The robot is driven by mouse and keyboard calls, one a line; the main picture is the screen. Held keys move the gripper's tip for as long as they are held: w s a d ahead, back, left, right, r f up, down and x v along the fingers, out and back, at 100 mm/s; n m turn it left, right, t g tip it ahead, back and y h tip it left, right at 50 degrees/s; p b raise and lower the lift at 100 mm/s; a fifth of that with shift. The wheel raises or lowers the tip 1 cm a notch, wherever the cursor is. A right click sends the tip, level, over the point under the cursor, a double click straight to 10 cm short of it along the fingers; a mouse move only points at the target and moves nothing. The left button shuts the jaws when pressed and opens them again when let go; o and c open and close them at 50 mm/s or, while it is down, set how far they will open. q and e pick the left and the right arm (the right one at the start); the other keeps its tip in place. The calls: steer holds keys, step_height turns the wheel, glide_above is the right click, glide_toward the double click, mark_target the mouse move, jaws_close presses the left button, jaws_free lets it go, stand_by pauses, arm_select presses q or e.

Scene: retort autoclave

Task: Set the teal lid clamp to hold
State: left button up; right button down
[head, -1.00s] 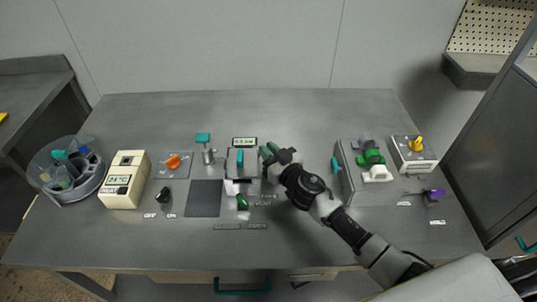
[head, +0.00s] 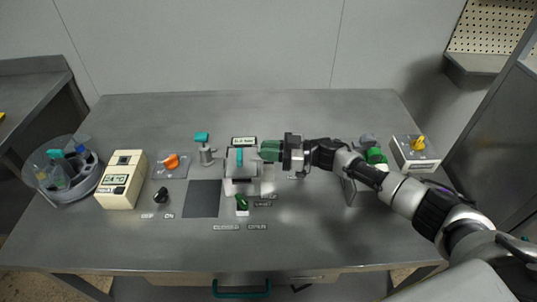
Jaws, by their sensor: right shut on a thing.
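A grey lidded vessel (head: 246,171) stands at the middle of the bench. An upright teal bar, apparently the teal lid clamp (head: 239,156), shows on it. My right gripper (head: 262,151), with green fingers, is at the vessel's upper right side. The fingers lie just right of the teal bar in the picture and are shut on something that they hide. I cannot make out which part is held. My left gripper is not in view.
A green knob (head: 242,202) sits in front of the vessel, with small labels beside it. A teal-topped valve (head: 202,139), an orange knob (head: 171,161) and a cream meter (head: 121,184) stand to the left. A yellow-knobbed box (head: 415,153) stands right. The front right bench is clear.

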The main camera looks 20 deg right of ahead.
steer(key=shift+f+n+g+y+b, duration=0.1)
steer(key=shift+n+g+y+b, duration=0.3)
steer(key=shift+n+g+b, duration=0.45)
steer(key=shift+g, duration=0.35)
steer(key=c, duration=1.1)
jaws_free()
steer(key=shift+r, duration=0.65)
step_height(320, 180, up, 3)
steer(key=shift+r, duration=0.1)
steer(key=s+d+r, duration=0.6)
steer(key=s+d, duration=0.2)
steer(key=shift+s+r, duration=0.3)
